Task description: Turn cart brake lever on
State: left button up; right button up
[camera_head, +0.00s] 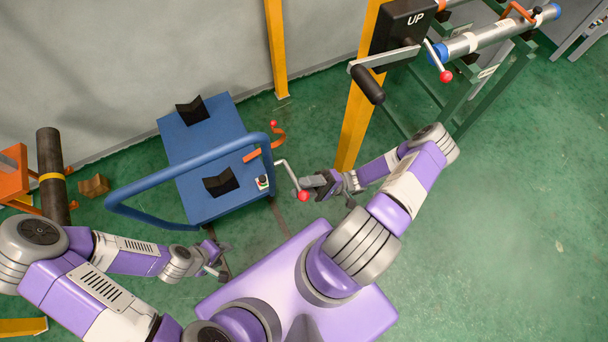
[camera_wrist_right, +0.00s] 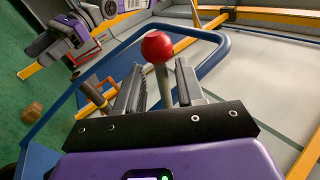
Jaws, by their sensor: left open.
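The blue cart (camera_head: 205,145) stands on the floor by the wall. A bent grey lever with a red ball knob (camera_head: 303,196) sticks out at its right side, beside a small label plate (camera_head: 262,182). My right gripper (camera_head: 316,186) is at this knob. In the right wrist view the red knob (camera_wrist_right: 157,46) and its grey rod stand between the two fingers (camera_wrist_right: 158,70), with visible gaps on both sides, so the gripper looks open around the rod. My left gripper (camera_head: 219,259) is open and empty, below the cart's near edge.
The cart's blue handle (camera_head: 150,187) arches over its near side. Two black V-blocks (camera_head: 193,110) sit on the deck. An orange lever (camera_head: 279,136) is on the right edge. A yellow post with a black UP box (camera_head: 403,25) and a pipe stand are right. A dark pipe (camera_head: 51,170) is left.

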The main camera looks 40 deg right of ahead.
jog(key=v, duration=0.7)
jog(key=shift+d+f, duration=0.15)
jog(key=shift+d, duration=0.05)
dwell(0.4)
jog(key=shift+s, duration=0.15)
